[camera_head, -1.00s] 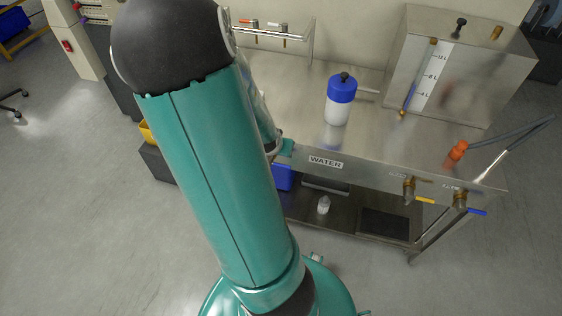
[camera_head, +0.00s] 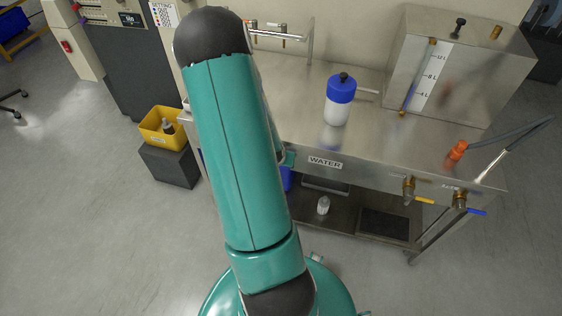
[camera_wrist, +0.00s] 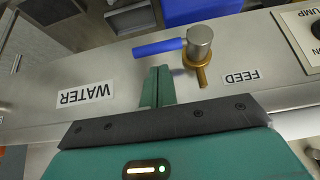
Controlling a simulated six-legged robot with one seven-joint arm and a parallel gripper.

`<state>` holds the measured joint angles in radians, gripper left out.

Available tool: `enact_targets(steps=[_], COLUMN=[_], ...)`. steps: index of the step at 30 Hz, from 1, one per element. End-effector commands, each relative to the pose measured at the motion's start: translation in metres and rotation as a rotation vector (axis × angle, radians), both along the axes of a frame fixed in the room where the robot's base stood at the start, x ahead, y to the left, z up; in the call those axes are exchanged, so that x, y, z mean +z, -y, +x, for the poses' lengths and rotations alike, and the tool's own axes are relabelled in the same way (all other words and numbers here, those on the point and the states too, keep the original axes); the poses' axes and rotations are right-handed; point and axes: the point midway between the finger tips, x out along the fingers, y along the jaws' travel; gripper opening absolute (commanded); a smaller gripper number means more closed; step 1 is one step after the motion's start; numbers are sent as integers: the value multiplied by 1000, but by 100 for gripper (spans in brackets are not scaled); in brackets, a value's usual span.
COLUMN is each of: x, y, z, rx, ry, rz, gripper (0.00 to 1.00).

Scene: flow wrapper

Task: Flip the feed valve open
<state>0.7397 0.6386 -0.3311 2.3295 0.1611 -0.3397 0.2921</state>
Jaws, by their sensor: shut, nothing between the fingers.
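In the wrist view, the feed valve has a grey cylindrical cap (camera_wrist: 200,38), a brass body (camera_wrist: 202,73) and a blue lever (camera_wrist: 158,47). The lever points left, along the steel panel, towards the upside-down WATER label (camera_wrist: 86,94). A FEED label (camera_wrist: 241,76) is right of the valve. My gripper (camera_wrist: 158,72) is shut and empty, its green fingertips just below the lever in the picture, left of the brass body. I cannot tell whether they touch the lever. In the head view, my arm hides the feed valve and gripper; the WATER label shows (camera_head: 325,162).
A blue-capped bottle (camera_head: 339,100) and a steel tank (camera_head: 462,65) stand on the steel bench (camera_head: 375,140). Yellow-handled (camera_head: 409,190) and blue-handled (camera_head: 460,199) valves project from its front right. A yellow bin (camera_head: 160,128) sits on a dark box at left.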

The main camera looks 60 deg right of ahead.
Motion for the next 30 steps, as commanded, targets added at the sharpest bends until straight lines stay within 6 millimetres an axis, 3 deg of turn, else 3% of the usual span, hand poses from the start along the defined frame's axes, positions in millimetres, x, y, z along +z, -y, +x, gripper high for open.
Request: enact_targets(steps=[6,30], x=[-12,-15], y=[-2,-2], z=[0,6], rx=[0,0], ry=[0,44], rz=[-1,6], gripper=[0,0])
